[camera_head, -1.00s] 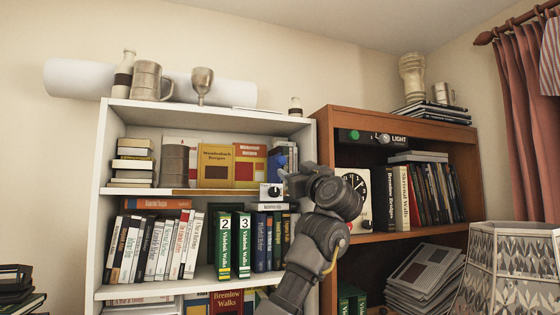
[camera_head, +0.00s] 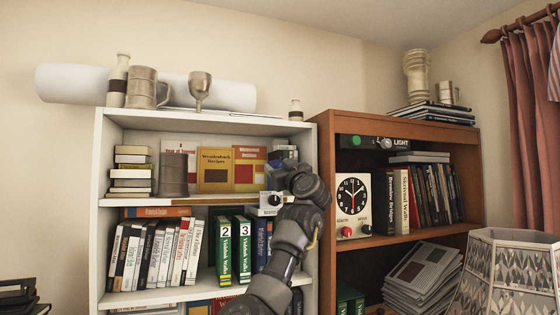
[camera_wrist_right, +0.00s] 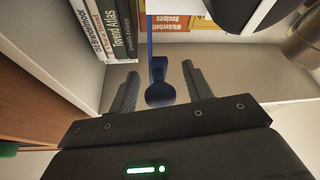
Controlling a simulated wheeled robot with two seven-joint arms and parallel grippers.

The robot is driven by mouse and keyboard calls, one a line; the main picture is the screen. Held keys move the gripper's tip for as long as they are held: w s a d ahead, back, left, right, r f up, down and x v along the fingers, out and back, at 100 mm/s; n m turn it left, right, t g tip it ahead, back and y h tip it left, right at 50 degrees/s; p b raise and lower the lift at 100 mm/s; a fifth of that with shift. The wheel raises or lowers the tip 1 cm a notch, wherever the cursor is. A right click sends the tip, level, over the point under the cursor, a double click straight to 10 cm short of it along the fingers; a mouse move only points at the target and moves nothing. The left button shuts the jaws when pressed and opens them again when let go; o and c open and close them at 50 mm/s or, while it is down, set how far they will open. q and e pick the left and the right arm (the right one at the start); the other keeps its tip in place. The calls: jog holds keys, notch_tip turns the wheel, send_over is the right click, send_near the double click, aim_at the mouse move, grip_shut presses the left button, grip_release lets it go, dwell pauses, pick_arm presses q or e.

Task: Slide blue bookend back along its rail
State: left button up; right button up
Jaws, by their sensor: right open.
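The blue bookend shows in the right wrist view as a thin upright (camera_wrist_right: 149,42) with a rounded blue knob at its near end. My right gripper (camera_wrist_right: 159,78) is open, with one finger on each side of the knob and visible gaps between. In the head view my right gripper (camera_head: 281,160) is at the right end of the white bookcase's upper shelf and hides most of the bookend. A brown strip (camera_head: 205,201) runs along that shelf's front edge; I cannot tell whether it is the rail. My left gripper is not in view.
Cookbooks (camera_head: 215,170) and a metal tankard (camera_head: 173,174) stand on the same shelf. A white box with a dark dial (camera_head: 271,199) is just below my gripper. The brown bookcase with a clock (camera_head: 353,194) is close on the right. Dark books (camera_wrist_right: 118,25) show in the wrist view.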

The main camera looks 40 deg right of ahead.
grip_shut()
jog(key=shift+d, duration=0.1)
dwell(0.3)
